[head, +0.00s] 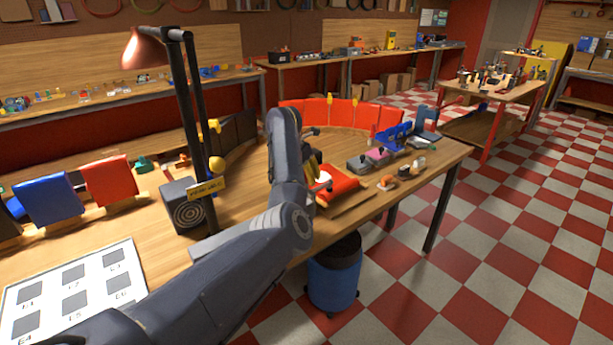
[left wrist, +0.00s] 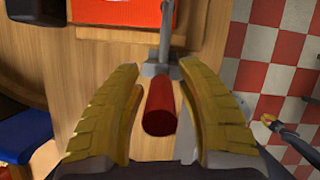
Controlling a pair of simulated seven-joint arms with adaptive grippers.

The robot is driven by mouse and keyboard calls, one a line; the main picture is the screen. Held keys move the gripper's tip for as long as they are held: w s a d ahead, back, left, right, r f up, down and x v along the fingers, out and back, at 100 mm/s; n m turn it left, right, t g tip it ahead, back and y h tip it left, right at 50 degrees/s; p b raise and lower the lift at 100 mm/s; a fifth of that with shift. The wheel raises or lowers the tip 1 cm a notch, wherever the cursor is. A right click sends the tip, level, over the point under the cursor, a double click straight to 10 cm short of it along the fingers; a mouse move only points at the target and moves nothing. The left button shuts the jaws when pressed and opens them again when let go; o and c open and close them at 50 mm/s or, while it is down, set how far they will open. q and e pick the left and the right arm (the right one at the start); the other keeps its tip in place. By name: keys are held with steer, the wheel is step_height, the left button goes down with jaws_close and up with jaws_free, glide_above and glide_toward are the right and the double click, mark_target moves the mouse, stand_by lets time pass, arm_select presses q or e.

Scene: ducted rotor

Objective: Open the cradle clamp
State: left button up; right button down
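My left gripper (head: 316,168) is over the bench at the red cradle (head: 340,188), partly hidden by my arm in the head view. In the left wrist view its two yellow fingers (left wrist: 162,112) are apart. A dark red cylindrical handle (left wrist: 160,106) lies between them, with a visible gap on each side. The handle joins a grey metal clamp part (left wrist: 158,66) beside the orange-red body (left wrist: 116,12). Whether the clamp is open cannot be told. A dark part with yellow tips (left wrist: 286,134), seemingly my right gripper, shows small over the floor; its opening is unclear.
A lamp (head: 146,50) on a dark post stands left of my forearm. Red panels (head: 345,115) curve behind the cradle. A blue device (head: 395,135) and small parts stand to its right. A blue bin (head: 333,275) is below the bench's front edge.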

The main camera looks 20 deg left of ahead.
arm_select(q)
jaws_close()
steer(key=shift+s, duration=0.1)
steer(key=shift+s+a+f+t+h, duration=0.25)
steer(key=shift+s+a+t+h, duration=0.15)
steer(key=shift+s+t+h, duration=0.4)
steer(key=shift+s+a+f+t+h, duration=0.35)
steer(key=shift+t+h, duration=0.1)
steer(key=shift+t, duration=0.7)
steer(key=shift+s+a+f+t+h, duration=0.2)
steer(key=shift+s+a+t+h, duration=0.2)
steer(key=shift+s+t+h, duration=0.4)
steer(key=shift+w+t, duration=0.2)
steer(key=shift+t, duration=0.05)
steer(key=shift+o, duration=1.1)
jaws_free()
